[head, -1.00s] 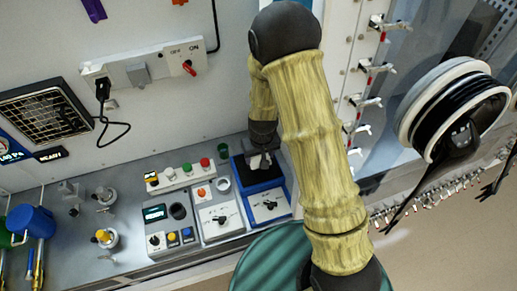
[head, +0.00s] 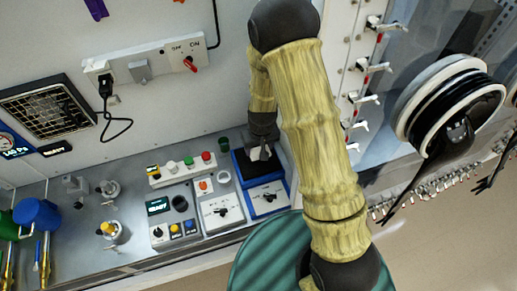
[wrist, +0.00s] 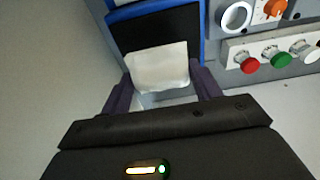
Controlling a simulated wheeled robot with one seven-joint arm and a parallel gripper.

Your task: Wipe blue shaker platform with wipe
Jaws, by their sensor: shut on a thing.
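The blue shaker platform (head: 265,168) has a dark top in a blue frame and a white front panel with a black knob. In the wrist view its dark top (wrist: 158,30) fills the upper middle. My gripper (wrist: 162,76) is shut on a white wipe (wrist: 158,66), which spans between the fingers and overlaps the near part of the dark top. In the head view my gripper (head: 261,153) is over the back part of the platform, with a little of the wipe showing below it. I cannot tell whether the wipe touches the surface.
Left of the platform stand a white-topped unit with a knob (head: 222,213), a button strip (head: 182,169) and a unit with a display (head: 157,207). The back wall (head: 150,130) is close behind.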

